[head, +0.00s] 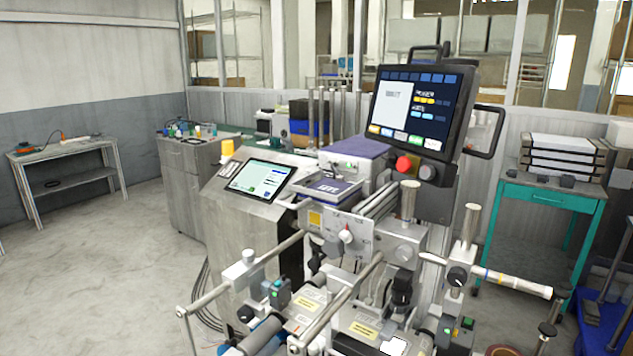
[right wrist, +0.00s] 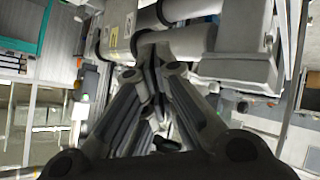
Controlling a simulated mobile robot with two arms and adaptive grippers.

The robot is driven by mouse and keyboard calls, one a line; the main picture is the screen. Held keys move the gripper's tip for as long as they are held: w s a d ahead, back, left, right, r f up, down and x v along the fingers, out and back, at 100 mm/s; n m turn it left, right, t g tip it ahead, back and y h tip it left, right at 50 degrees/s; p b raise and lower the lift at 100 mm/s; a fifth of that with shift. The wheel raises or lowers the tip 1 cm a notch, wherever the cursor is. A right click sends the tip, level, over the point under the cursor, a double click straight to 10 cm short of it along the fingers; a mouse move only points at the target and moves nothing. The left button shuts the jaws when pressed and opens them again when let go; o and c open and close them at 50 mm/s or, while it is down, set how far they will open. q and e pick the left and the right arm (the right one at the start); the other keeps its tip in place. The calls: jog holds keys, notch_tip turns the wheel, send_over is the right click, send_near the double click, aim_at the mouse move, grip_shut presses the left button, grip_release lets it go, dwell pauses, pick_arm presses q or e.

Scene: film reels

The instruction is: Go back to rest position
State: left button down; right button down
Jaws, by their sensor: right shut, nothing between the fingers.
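My right gripper (right wrist: 155,68) shows in the right wrist view. Its dark fingers come together at the middle of the picture, with nothing visible between them. Beyond the fingertips are pale cylindrical rollers or machine parts (right wrist: 190,65); I cannot tell whether the fingers touch them. In the head view I cannot make out either gripper. The film machine (head: 345,235) fills the middle and lower right there, with metal bars, rollers and yellow labels.
A large screen (head: 415,105) with a red button (head: 403,164) stands above the machine, and a smaller tilted screen (head: 257,180) is on its left. A teal table (head: 555,195) stands at right, a grey bench (head: 60,152) far left. The floor (head: 95,260) at left is clear.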

jog(key=s+d+f+m+g, duration=0.2)
jog(key=s+f+g, duration=0.25)
jog(key=s, duration=0.35)
jog(key=s+d+f+m+g, duration=0.2)
jog(key=s+f+g, duration=0.1)
jog(key=s+f, duration=0.4)
notch_tip(320, 180, down, 25)
jog(key=s+g, duration=0.1)
jog(key=s, duration=0.1)
jog(key=s+d+f+g, duration=0.1)
jog(key=s+d+f, duration=0.1)
jog(key=s+f, duration=1.4)
jog(key=shift+s+d+f+n+h, duration=0.25)
jog(key=shift+s+f+n+h, duration=0.1)
jog(key=shift+s, duration=0.35)
jog(key=c, duration=2.2)
grip_release()
jog(key=shift+g, duration=0.25)
